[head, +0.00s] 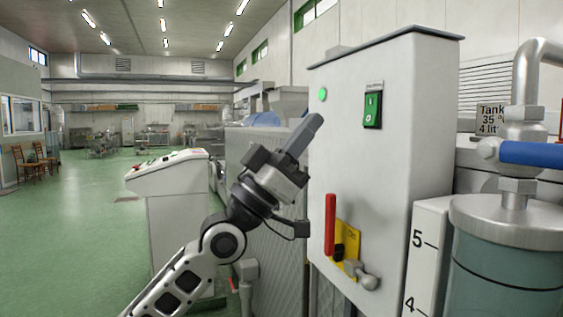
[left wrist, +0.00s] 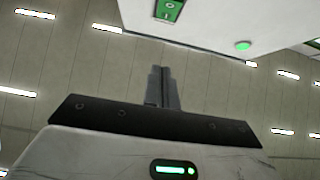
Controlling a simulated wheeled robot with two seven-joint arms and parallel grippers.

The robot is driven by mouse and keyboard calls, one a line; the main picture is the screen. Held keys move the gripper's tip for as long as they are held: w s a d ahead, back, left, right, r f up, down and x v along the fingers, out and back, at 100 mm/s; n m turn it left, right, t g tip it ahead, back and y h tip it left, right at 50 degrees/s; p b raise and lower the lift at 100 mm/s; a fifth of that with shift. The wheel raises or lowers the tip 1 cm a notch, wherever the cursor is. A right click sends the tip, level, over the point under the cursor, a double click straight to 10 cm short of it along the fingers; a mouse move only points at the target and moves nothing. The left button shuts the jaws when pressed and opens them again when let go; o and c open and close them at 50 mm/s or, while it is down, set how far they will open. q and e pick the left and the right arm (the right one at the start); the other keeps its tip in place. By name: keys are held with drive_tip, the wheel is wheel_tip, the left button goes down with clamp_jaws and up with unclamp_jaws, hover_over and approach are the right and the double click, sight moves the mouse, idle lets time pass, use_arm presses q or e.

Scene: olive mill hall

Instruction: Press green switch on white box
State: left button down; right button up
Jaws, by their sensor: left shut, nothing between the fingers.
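The white box (head: 390,180) stands upright at the right of centre in the head view. On its front is the green switch (head: 373,106), a rocker in a dark frame. The switch also shows at the top of the left wrist view (left wrist: 169,9), cut by the picture edge. A round green light (head: 322,94) sits left of the switch and shows in the left wrist view too (left wrist: 243,45). My left gripper (head: 314,122) is shut and empty, pointing up and right near the box's left edge, below the light and apart from the switch. My right gripper is not in view.
A red lever (head: 330,225) on a yellow plate (head: 347,245) sticks out low on the box's front. A metal tank (head: 510,250) and a blue-handled pipe valve (head: 535,152) stand at the right. A control desk (head: 170,172) stands left.

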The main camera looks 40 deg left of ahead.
use_arm(q)
drive_tip(key=v, duration=0.1)
drive_tip(key=b+v, duration=0.1)
drive_tip(key=v, duration=0.2)
drive_tip(key=shift+s+a+r, duration=0.2)
drive_tip(key=shift+s+a, duration=0.05)
drive_tip(key=shift+s, duration=0.15)
drive_tip(key=w+d+f+n+g+y, duration=0.1)
drive_tip(key=d+f+g+y, duration=0.15)
drive_tip(key=f, duration=0.85)
drive_tip(key=w+d+f+n+g+y+p, duration=0.1)
drive_tip(key=d+f+n+y, duration=0.15)
drive_tip(key=f, duration=0.85)
drive_tip(key=w+d+f+n+g+y, duration=0.1)
drive_tip(key=d+f+g+y, duration=0.15)
drive_tip(key=f, duration=0.75)
drive_tip(key=s+d+f+g+y, duration=0.2)
drive_tip(key=s+d+f+g, duration=0.1)
drive_tip(key=s+f, duration=0.5)
drive_tip(key=s+d+f+g+y+p, duration=0.1)
drive_tip(key=s+d+f+g+y, duration=0.1)
drive_tip(key=s+f, duration=0.6)
wheel_tip(320, 180, down, 7)
drive_tip(key=shift+s+d+r+g+y, duration=0.25)
drive_tip(key=shift+d+g+y, duration=0.1)
drive_tip(key=shift+d+g, duration=0.35)
